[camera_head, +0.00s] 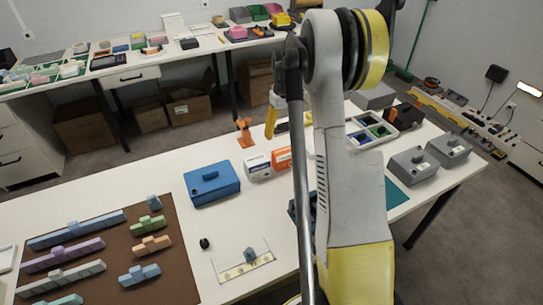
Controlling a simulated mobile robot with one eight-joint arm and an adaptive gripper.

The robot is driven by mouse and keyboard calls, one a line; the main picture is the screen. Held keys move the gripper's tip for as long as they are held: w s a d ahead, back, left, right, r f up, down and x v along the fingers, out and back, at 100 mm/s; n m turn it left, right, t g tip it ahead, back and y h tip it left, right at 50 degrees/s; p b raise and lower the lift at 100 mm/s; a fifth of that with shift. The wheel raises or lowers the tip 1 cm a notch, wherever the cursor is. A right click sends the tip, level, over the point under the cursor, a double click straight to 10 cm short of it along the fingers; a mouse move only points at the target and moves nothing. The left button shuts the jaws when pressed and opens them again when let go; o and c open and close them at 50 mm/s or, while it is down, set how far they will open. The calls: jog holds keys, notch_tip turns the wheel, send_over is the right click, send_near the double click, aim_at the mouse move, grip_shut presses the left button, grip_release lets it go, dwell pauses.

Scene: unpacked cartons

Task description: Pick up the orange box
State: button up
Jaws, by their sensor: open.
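The orange box (282,158) is a small upright carton on the white table, just left of my arm. It stands beside a white box (258,167). Its right side is close to or partly behind my dark arm link, so I cannot see its full width. My own white, black and yellow arm fills the middle right of the view. I cannot make out my gripper or its fingertips in this view.
A blue toolbox-like case (211,183) stands left of the boxes, and an orange clamp-like object (244,132) behind them. A brown mat (105,250) holds several coloured blocks. Grey cases (415,163) stand at right. The white table (150,178) is bare behind the mat.

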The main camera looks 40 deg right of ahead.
aim_at(284, 151)
notch_tip(284, 151, down, 5)
jog(key=shift+s+f+b, duration=0.1)
jog(key=shift+b, duration=0.8)
jog(key=f+b, duration=0.2)
jog(key=f, duration=0.3)
jog(key=shift+s+f+b, duration=0.1)
jog(key=shift+s+b, duration=0.2)
jog(key=shift+b, duration=0.1)
jog(key=shift+c, duration=0.6)
jog(key=c, duration=0.8)
